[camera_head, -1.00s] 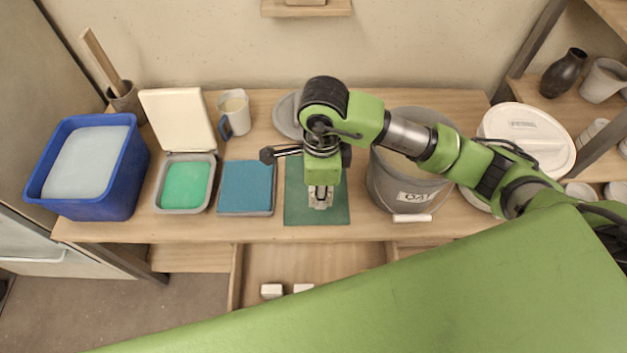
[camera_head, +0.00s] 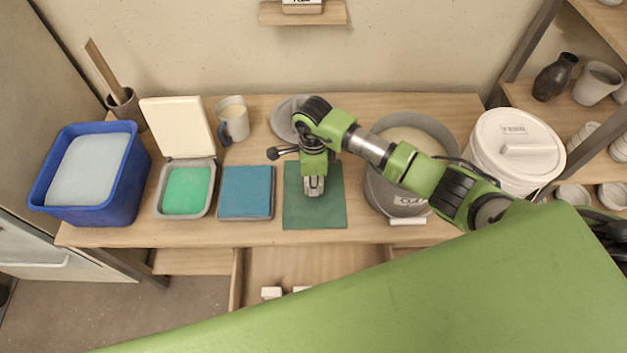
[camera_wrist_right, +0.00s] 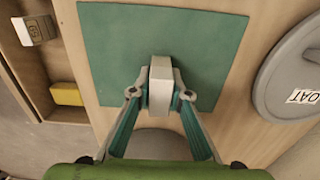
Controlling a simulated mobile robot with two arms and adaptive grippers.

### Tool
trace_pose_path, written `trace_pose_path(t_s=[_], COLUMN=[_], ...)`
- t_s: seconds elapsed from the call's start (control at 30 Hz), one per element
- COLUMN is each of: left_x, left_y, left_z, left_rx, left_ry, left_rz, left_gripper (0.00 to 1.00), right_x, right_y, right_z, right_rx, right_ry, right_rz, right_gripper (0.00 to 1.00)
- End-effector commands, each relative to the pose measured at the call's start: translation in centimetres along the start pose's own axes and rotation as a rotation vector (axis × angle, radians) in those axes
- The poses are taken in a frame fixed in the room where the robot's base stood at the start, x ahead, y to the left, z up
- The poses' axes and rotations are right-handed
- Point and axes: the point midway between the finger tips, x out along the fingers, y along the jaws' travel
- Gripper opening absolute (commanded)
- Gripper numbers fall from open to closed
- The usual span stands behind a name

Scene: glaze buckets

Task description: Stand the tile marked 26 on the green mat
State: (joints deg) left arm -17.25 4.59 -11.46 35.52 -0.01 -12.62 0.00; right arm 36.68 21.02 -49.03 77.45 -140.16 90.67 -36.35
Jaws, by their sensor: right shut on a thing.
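My right gripper (camera_head: 314,192) points down over the green mat (camera_head: 332,217), shut on a small pale tile. In the right wrist view the tile (camera_wrist_right: 160,82) stands out between the two fingertips of the gripper (camera_wrist_right: 160,97), with the green mat (camera_wrist_right: 112,45) behind it. No number can be read on the tile from here. I cannot tell whether its lower edge touches the mat. My left gripper is in neither view.
Left of the mat are a blue tile-like slab (camera_head: 246,192), a lidded green tray (camera_head: 186,190) and a blue tub (camera_head: 128,180). A grey bucket (camera_head: 380,192) stands close right. An open drawer (camera_head: 330,262) below holds small blocks (camera_head: 271,292).

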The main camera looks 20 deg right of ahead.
Motion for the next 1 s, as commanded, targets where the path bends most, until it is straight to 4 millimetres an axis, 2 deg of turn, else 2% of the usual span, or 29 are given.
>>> trace_pose_path(t_s=[0.37, 0.4, 0.47, 0.83, 1.0], left_x=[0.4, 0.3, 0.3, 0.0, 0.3], left_y=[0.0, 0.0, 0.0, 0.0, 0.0], left_z=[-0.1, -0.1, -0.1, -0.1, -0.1], left_rx=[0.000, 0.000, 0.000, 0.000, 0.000], left_ry=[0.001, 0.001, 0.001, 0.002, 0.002], left_rz=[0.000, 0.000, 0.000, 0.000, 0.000], left_gripper=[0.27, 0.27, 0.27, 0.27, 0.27], right_x=[0.6, 0.5, 0.5, 0.2, -1.7], right_y=[-0.1, 0.0, 0.0, 0.0, -0.2], right_z=[0.0, 0.0, 0.0, 0.0, 0.0], right_rx=[-0.001, -0.001, 0.000, 0.000, -0.001], right_ry=[-0.001, -0.001, -0.001, -0.001, -0.002], right_rz=[-0.002, -0.002, -0.001, -0.001, -0.006], right_gripper=[0.00, 0.22, 0.34, 0.34, 0.34])
